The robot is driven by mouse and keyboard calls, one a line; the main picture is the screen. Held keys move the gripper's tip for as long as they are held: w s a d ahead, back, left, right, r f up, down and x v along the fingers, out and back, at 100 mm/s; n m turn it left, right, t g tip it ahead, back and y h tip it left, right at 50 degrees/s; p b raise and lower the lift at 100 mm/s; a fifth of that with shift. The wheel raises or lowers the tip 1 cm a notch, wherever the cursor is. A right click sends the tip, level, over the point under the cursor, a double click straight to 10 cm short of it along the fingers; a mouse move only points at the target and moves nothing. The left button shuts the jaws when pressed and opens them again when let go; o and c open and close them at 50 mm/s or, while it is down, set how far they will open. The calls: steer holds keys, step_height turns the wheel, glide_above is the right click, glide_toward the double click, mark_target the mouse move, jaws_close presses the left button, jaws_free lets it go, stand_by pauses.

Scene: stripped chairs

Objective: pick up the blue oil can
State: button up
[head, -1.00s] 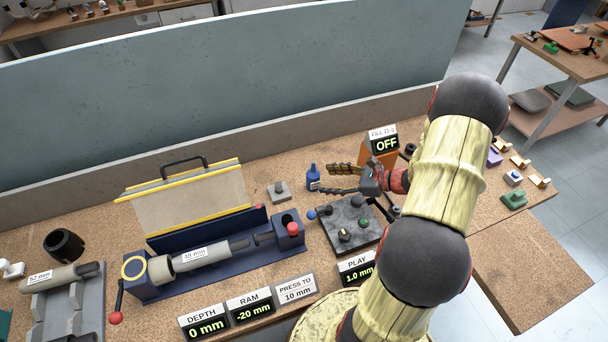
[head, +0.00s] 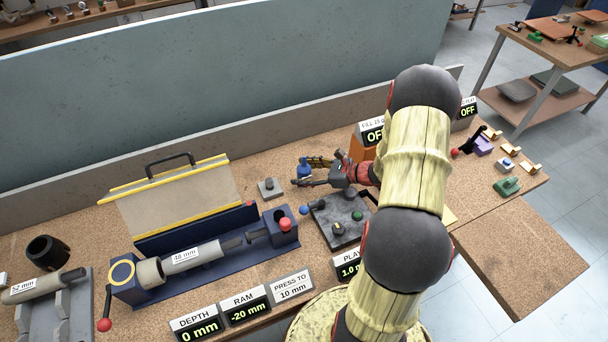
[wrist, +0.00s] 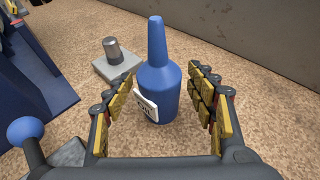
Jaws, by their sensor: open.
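The blue oil can (wrist: 160,84) stands upright on the bench in the wrist view, with a narrow spout on top and a white label at its lower left. My gripper (wrist: 167,100) is open, with one finger on each side of the can. The can sits between the fingers, and I see a gap on the right; the left finger is close to the label. In the head view my gripper (head: 312,172) reaches left from the arm, and the can (head: 304,169) is partly hidden by its fingers.
A grey block with a peg (head: 269,188) stands left of the can. A dark plate with knobs (head: 335,222) lies in front, with a blue ball knob (wrist: 25,130) near the gripper. The blue press (head: 215,262) is to the left. A low wall (head: 240,150) runs behind.

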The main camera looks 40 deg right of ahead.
steer(key=shift+c, duration=0.9)
jaws_close()
